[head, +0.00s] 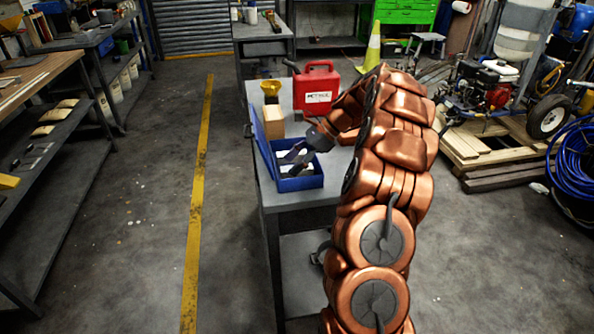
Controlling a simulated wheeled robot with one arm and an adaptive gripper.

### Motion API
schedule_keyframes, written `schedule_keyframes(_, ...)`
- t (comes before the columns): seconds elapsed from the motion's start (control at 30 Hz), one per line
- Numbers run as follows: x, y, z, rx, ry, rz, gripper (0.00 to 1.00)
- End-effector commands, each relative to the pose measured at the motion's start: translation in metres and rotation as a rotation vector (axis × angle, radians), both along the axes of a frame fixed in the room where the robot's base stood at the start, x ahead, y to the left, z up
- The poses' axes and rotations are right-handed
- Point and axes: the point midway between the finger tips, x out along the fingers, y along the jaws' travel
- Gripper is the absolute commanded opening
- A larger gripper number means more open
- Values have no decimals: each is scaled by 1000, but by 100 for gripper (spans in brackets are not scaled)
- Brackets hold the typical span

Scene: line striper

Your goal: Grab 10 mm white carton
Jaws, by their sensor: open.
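An open blue box (298,183) with its lid raised at the left stands on the grey bench (300,203). Small white pieces (283,169) show inside it. They may be cartons, but they are too small to read a size, so I cannot tell which is the 10 mm one. My gripper (293,160) is open, with its dark fingers pointing down and left over or into the box. The fingers hide part of the box's inside. I cannot tell whether they touch a white piece.
A tan cardboard box (273,122) stands just behind the blue box. A yellow funnel (271,88) and a red fuel can (317,90) stand further back on the bench. My arm covers the bench's right side. The floor left of the bench is clear.

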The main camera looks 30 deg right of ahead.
Motion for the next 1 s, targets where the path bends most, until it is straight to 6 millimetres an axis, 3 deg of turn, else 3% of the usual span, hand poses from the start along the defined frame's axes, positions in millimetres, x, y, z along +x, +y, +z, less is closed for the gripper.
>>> schedule_keyframes(0.2, 5, 18, -18, 3, 2, 0, 60)
schedule_keyframes(0.5, 7, 20, -22, -1, -2, -4, 59)
schedule_keyframes(1.0, 7, 20, -22, -1, -1, -3, 7)
